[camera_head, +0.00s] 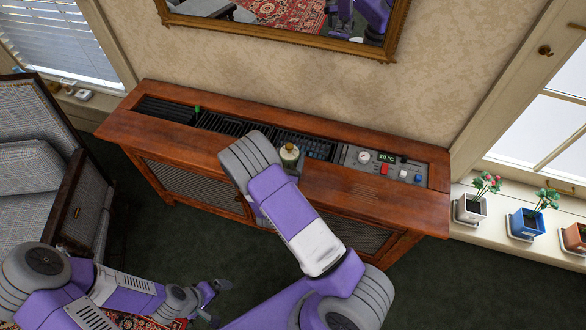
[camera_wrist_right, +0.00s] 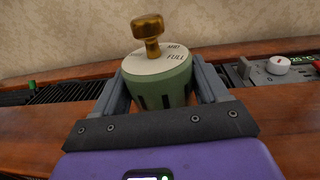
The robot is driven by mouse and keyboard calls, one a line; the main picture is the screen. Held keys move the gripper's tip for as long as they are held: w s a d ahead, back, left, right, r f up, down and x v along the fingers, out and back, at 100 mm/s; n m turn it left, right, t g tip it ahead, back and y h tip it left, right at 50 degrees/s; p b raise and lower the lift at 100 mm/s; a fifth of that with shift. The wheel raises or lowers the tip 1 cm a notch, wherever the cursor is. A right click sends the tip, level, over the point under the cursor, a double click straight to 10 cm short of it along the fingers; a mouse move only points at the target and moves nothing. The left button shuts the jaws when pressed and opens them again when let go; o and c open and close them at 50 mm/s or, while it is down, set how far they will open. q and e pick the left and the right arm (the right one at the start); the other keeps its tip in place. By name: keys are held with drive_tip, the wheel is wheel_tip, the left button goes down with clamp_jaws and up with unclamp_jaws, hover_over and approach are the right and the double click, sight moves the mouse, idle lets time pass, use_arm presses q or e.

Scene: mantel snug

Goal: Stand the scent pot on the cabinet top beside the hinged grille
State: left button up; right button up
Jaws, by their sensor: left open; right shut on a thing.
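The scent pot (camera_wrist_right: 160,90) is green with dark slots, a pale lettered lid and a gold knob. In the head view the pot (camera_head: 289,153) shows over the cabinet's middle. My right gripper (camera_wrist_right: 158,82) is shut on it, a finger on each side; the pot looks roughly upright. I cannot tell whether its base touches the wood. The wooden cabinet top (camera_head: 335,187) has black grille sections (camera_head: 225,124) set into it; a small green tab (camera_head: 197,108) stands at them. Which section is hinged is unclear. My left gripper (camera_head: 217,301) is open and empty, low over the floor.
A control panel (camera_head: 400,168) with a dial, buttons and display sits right of the grilles. A gilt mirror (camera_head: 290,33) hangs behind. A plaid armchair (camera_head: 40,165) stands at left. Potted plants (camera_head: 470,208) line the right sill. Bare wood runs along the cabinet's front edge.

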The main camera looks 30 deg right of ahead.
sight(289, 166)
drive_tip(key=shift+f+b, duration=0.6)
drive_tip(key=shift+f, duration=1.45)
drive_tip(key=shift+f, duration=0.25)
drive_tip(key=o, duration=1.2)
drive_tip(key=shift+c, duration=0.2)
drive_tip(key=shift+r, duration=0.15)
drive_tip(key=shift+s+a+r, duration=0.15)
drive_tip(key=p+v, duration=0.1)
drive_tip(key=v, duration=1)
drive_tip(key=shift+s+a+p, duration=0.25)
drive_tip(key=shift+p, duration=0.15)
